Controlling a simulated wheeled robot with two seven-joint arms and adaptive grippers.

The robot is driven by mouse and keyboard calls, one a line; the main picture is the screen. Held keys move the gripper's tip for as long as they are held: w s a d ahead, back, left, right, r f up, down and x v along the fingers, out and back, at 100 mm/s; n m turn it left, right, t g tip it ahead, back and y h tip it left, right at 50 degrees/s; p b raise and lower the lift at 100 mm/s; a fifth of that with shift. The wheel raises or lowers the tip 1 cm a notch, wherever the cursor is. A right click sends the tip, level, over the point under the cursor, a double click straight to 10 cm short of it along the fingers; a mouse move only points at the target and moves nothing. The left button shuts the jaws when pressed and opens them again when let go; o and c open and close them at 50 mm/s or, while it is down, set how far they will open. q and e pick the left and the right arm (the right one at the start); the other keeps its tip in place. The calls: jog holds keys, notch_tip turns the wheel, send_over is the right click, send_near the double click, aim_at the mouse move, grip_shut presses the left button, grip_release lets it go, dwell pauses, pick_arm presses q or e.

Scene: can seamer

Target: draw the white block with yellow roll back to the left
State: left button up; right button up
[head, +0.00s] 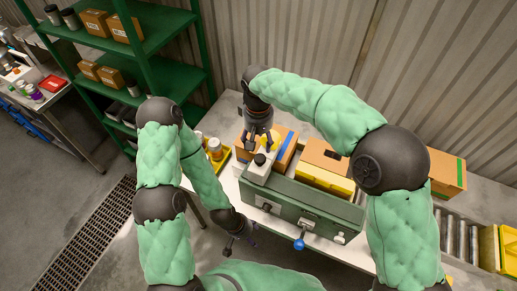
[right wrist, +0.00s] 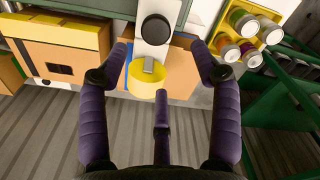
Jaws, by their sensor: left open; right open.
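The white block (head: 257,170) with a black knob on top sits at the left end of the green machine (head: 300,208). In the right wrist view the white block (right wrist: 150,52) shows its black knob and the yellow roll (right wrist: 147,78) on its side. My right gripper (head: 262,142) is open above and behind the block; in its wrist view the spread fingers (right wrist: 160,60) stand on either side of the block and roll, with no clear contact. My left gripper (head: 242,240) is open and empty, low in front of the machine's left end.
A yellow tray (head: 222,168) with several cans stands left of the machine. A yellow-topped carton (head: 325,179) sits to the right of the block. A blue-knobbed lever (head: 299,244) sticks out at the front. A carton (head: 447,170) and rollers (head: 455,235) lie at the right.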

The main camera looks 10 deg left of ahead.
notch_tip(320, 180, up, 3)
jog(key=shift+r, duration=0.1)
dwell(0.6)
